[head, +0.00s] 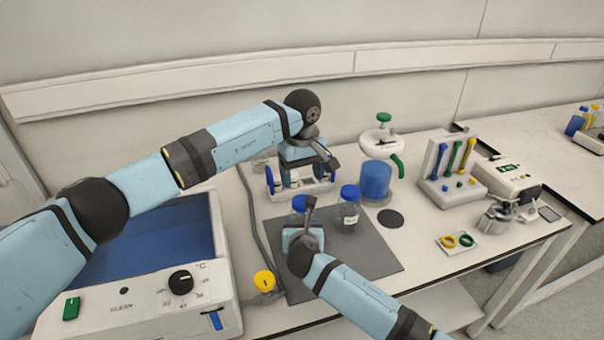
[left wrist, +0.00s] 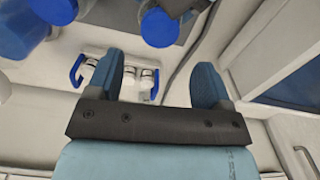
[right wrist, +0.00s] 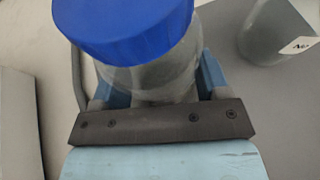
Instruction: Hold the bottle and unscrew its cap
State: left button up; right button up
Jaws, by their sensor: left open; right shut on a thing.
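The held bottle is clear with a blue cap (head: 299,203); the cap also shows large in the right wrist view (right wrist: 125,30). My right gripper (right wrist: 155,82) is shut around the clear body (right wrist: 150,75), below the cap. The cap is on the bottle. My left gripper (head: 326,158) is open and empty, higher up and behind the bottle, apart from it. In the left wrist view its two fingers (left wrist: 157,72) are spread with nothing between them, and the held bottle's cap (left wrist: 160,27) lies beyond the fingertips.
A second blue-capped bottle (head: 348,208) stands close right on the grey mat (head: 375,255). A blue-handled vial rack (head: 318,188) is behind, near my left gripper. A blue cylinder (head: 376,180) stands at back right. A bath unit (head: 140,290) is left, with a yellow knob (head: 264,281) beside it.

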aim_at(302, 200)
pick_arm(q)
jog(key=shift+r+m, duration=0.15)
jog(key=shift+m, duration=0.25)
notch_tip(302, 200, down, 8)
jog(key=shift+r, duration=0.1)
jog(key=shift+c, duration=0.4)
jog(key=c, duration=0.9)
jog(key=shift+o, duration=0.2)
jog(key=n, duration=0.6)
